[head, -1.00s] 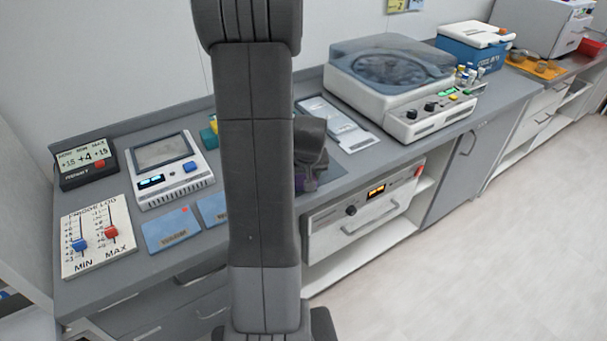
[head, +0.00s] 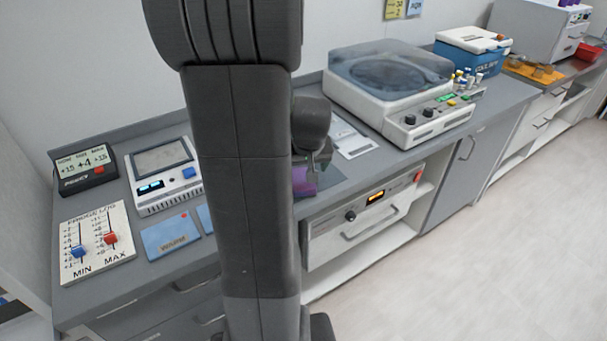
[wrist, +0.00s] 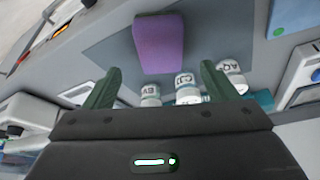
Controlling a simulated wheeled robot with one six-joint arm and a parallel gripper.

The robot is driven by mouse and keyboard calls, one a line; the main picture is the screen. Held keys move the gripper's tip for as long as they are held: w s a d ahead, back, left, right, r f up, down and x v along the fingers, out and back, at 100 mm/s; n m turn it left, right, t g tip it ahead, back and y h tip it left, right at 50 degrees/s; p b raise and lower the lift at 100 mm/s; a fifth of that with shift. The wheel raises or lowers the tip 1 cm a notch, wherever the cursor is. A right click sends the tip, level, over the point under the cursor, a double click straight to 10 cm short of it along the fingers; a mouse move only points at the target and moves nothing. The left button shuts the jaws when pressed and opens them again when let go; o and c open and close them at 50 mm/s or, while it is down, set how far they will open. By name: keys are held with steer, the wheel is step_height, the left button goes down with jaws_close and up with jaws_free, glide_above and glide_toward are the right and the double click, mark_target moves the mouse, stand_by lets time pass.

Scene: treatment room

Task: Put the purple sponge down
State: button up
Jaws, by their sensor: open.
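The purple sponge (wrist: 158,43) lies on a dark grey mat (wrist: 105,52) in the wrist view, just beyond my fingertips and between their lines. My gripper (wrist: 160,69) is open, with its two green fingers spread wide and nothing held between them. In the head view the sponge (head: 304,181) shows as a purple patch at the right edge of my arm, on the counter. My arm hides part of it. My gripper (head: 316,166) is close above it there, mostly hidden.
Several white labelled vials (wrist: 188,94) stand near my fingers in the wrist view. A centrifuge (head: 395,95) stands to the right on the counter. A meter (head: 163,175), a slider panel (head: 92,237) and a blue card (head: 170,236) lie left of my arm.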

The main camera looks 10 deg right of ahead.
mark_target(303, 180)
steer(key=shift+v, duration=2.15)
steer(key=shift+f, duration=0.2)
steer(key=x, duration=1.2)
steer(key=shift+f, duration=0.1)
steer(key=shift+r, duration=0.25)
